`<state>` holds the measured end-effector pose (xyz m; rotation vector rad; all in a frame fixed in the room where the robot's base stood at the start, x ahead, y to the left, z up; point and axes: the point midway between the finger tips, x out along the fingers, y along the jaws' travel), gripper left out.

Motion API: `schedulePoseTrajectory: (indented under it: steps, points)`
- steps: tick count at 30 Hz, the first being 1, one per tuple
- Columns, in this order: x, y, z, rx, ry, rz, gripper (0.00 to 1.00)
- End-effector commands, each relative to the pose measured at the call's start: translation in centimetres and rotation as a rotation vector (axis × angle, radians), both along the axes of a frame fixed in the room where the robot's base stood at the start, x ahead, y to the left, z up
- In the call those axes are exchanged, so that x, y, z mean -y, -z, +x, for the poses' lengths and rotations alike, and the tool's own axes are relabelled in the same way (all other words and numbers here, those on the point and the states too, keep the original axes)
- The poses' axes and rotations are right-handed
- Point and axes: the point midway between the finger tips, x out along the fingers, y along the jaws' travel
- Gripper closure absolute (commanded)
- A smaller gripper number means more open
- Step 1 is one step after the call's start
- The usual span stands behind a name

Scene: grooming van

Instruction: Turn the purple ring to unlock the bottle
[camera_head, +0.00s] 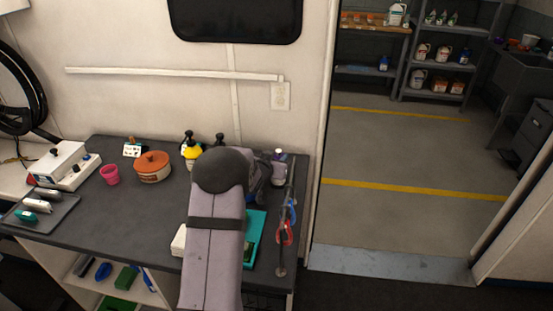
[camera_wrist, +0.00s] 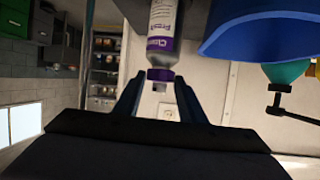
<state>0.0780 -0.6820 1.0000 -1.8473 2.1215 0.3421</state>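The bottle (camera_wrist: 165,20) is white and grey with purple lettering and appears upside down in the wrist view. Its purple ring (camera_wrist: 160,75) is at the neck, with a pale grey nozzle tip beyond it. My gripper (camera_wrist: 158,82) is open, with one dark finger on each side of the ring. A gap seems to show between the ring and each finger; contact is not clear.
A blue curved object (camera_wrist: 262,32) and a teal pump bottle (camera_wrist: 285,75) are close by. A teal tray (camera_head: 256,232) and a rod with red and blue loops (camera_head: 285,232) lie near the table's right edge.

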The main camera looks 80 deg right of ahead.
Motion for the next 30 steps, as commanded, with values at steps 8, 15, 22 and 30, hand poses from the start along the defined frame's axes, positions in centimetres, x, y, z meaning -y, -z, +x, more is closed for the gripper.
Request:
schedulePoseTrajectory:
  steps: [8,15,22,30]
  points:
    - [0.0,0.0,0.0,0.000,0.000,0.001,0.48]
    - [-0.5,-0.1,0.1,0.000,0.000,0.001,0.48]
    - [-2.5,-0.9,0.4,0.000,0.000,0.000,0.48]
    - [-5.3,-2.2,0.8,0.000,-0.001,-0.001,0.48]
